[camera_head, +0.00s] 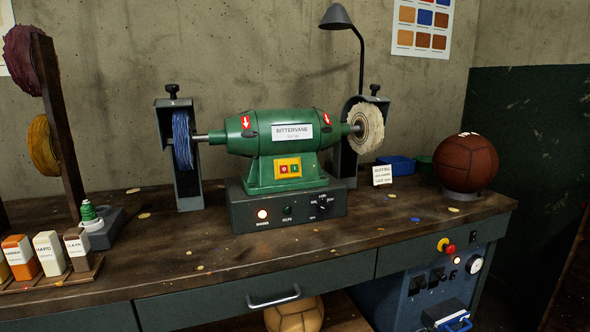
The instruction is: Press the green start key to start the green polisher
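The green polisher (240,152) stands on a dark base box (292,207) on the workbench. A yellow switch plate (288,175) is on the front of its foot. The green start key (295,169) is on the right of that plate, beside a red key (284,170) on the left. A blue wheel (182,140) is on the polisher's left shaft and a pale cloth wheel (367,128) on its right. Neither of my grippers shows in this view. Nothing covers the keys.
An amber lamp (262,214) glows on the base box; the green lamp (287,211) beside it looks dark. A brown leather ball (466,163) sits at the bench's right end. Wax blocks (48,252) stand at the left. The bench top (210,262) before the polisher is mostly clear.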

